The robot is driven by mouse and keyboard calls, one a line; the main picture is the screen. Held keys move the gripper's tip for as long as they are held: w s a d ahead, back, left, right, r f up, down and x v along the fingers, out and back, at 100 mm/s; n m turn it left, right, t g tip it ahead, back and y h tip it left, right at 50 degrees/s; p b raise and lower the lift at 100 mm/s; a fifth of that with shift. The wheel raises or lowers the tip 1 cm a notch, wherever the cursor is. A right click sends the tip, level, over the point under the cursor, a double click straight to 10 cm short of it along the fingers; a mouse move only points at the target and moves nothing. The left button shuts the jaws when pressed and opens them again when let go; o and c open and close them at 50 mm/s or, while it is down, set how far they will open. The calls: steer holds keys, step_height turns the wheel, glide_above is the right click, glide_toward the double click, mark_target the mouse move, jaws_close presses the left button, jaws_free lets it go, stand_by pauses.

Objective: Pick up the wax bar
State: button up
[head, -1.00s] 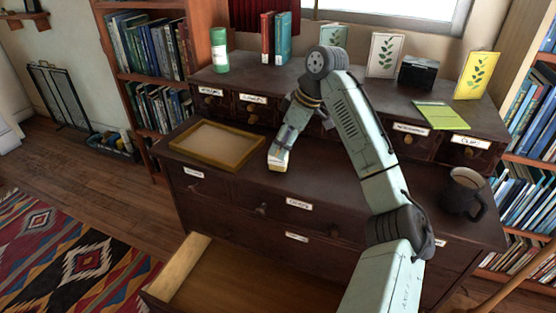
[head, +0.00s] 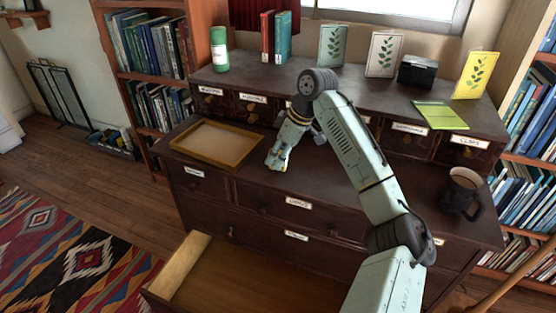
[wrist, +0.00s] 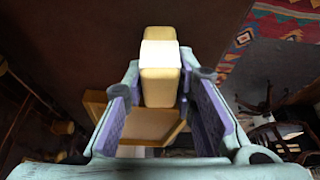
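The wax bar (wrist: 160,88) is a pale yellow block with a white band around its middle. In the wrist view it lies between the fingertips of my gripper (wrist: 160,75), with a narrow gap visible on each side. My gripper looks open around it.
A shallow wooden tray (head: 244,163) lies left of my gripper on the dresser top (head: 330,180). A dark mug (head: 463,193) stands at the right. A raised shelf with small drawers runs behind. A lower drawer (head: 230,285) is pulled out.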

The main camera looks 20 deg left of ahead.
jaws_close()
steer(key=shift+r, duration=0.85)
steer(key=shift+s+r+b, duration=0.25)
steer(key=shift+r+b, duration=0.25)
steer(key=shift+r, duration=0.4)
steer(key=s+a+r+b, duration=0.1)
steer(key=s+b, duration=0.1)
steer(key=s, duration=1.3)
steer(key=shift+s+r, duration=0.25)
steer(key=shift+c, duration=0.2)
jaws_free()
steer(key=c, duration=0.4)
